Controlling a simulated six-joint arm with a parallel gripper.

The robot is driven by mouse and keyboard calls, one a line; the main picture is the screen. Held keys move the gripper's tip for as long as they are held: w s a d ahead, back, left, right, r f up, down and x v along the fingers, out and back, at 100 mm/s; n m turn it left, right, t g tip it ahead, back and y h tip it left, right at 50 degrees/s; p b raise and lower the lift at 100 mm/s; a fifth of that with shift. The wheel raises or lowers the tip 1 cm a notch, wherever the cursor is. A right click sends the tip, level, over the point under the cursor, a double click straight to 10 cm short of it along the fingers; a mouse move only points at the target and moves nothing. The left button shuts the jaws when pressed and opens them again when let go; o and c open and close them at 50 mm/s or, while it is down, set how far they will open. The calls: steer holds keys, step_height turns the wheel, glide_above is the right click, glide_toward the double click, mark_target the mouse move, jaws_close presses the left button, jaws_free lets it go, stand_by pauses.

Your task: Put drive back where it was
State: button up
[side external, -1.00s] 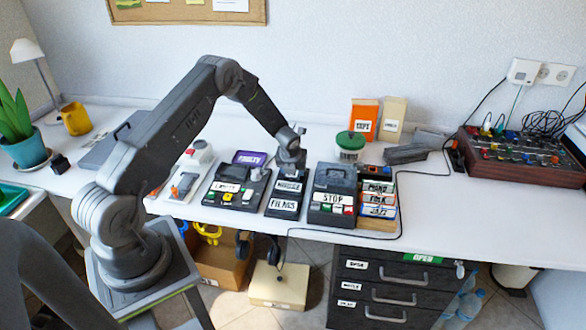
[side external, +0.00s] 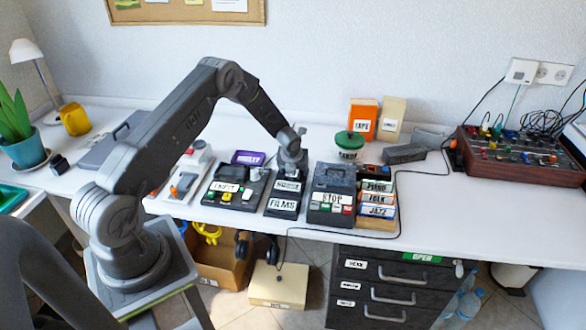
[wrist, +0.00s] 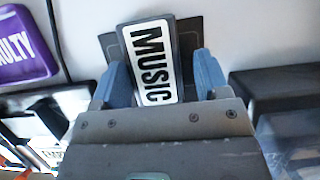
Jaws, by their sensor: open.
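My gripper (side external: 290,172) is open above the dark holder (side external: 272,209) at the middle of the desk. A dark drive with a white MUSIC label (wrist: 151,62) is between the blue fingers in the wrist view. Gaps show beside the drive, so the fingers are not closed on it. It also shows below my gripper in the side view (side external: 288,185), behind a FILMS label (side external: 283,205). A dark plate shows behind the drive in the wrist view. I cannot tell whether the drive is fully seated, as my gripper hides part of it.
A device with coloured buttons (side external: 229,207) stands left of the holder, with the purple FAULTY tray (side external: 248,157) behind it. The STOP device (side external: 332,209) stands close on the right. Beyond it is a rack with PIANO, FOLK and JAZZ labels (side external: 377,199). A black cable crosses the desk.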

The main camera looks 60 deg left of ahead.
steer(key=shift+s+a+f, duration=0.2)
steer(key=shift+s+f, duration=0.35)
steer(key=shift+f, duration=0.1)
steer(key=s+d+r+n, duration=0.4)
steer(key=d+r, duration=0.2)
steer(key=r, duration=0.5)
steer(key=s+d+r+n+t+h, duration=0.1)
steer(key=s+d+r+n, duration=0.35)
steer(key=r, duration=0.55)
steer(key=s+d+r+n, duration=0.4)
steer(key=d+r+n, duration=0.15)
steer(key=r, duration=0.55)
steer(key=s+d+r+n+h, duration=0.1)
steer(key=s+d+r+n, duration=0.1)
steer(key=s+d+n, duration=0.3)
steer(key=s+d+r+n+t+h, duration=0.1)
steer(key=s+d+r+n, duration=0.2)
steer(key=s, duration=1)
steer(key=d+n, duration=0.3)
steer(key=n, duration=0.2)
steer(key=shift+r, duration=0.15)
